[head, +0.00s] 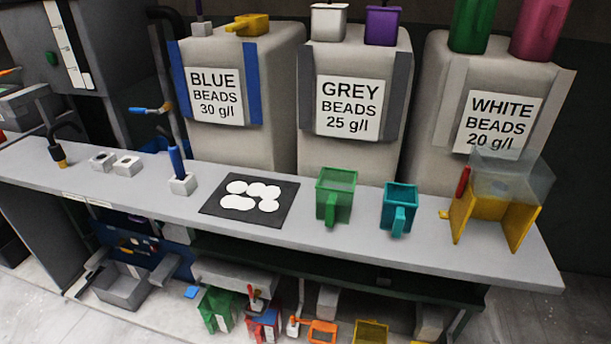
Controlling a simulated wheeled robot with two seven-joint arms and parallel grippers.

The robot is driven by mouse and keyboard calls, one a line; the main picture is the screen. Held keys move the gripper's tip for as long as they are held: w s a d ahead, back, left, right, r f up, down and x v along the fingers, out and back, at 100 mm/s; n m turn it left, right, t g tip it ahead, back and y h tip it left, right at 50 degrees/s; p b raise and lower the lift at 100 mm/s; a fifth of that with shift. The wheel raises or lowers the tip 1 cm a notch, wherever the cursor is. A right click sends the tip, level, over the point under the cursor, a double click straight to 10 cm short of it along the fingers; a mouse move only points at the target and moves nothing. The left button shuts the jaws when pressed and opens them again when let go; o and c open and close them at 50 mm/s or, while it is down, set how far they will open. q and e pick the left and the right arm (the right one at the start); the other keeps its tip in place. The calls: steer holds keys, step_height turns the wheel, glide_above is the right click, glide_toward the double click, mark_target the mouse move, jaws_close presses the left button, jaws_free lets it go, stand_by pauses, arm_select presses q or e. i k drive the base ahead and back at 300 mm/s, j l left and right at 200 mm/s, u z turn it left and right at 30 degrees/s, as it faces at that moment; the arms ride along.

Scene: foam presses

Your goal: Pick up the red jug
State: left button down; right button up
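No jug on the bench is plainly red. A crimson-pink container (540,28) stands on top of the white beads bin at the upper right, cut off by the top edge. A red and blue item (264,325) sits low under the bench; it is too small to tell whether it is a jug. A green jug (336,195) and a teal jug (399,208) stand upright on the bench. Neither of my grippers is in view.
The grey bench (350,238) runs across the view. It holds a black mat (222,204) with white discs, a blue-handled tool in a block (183,184) and a yellow and clear box (467,215). Large bead bins (238,150) stand behind. Several items crowd the space below.

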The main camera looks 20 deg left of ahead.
mark_target(266, 327)
steer(key=u, duration=1.2)
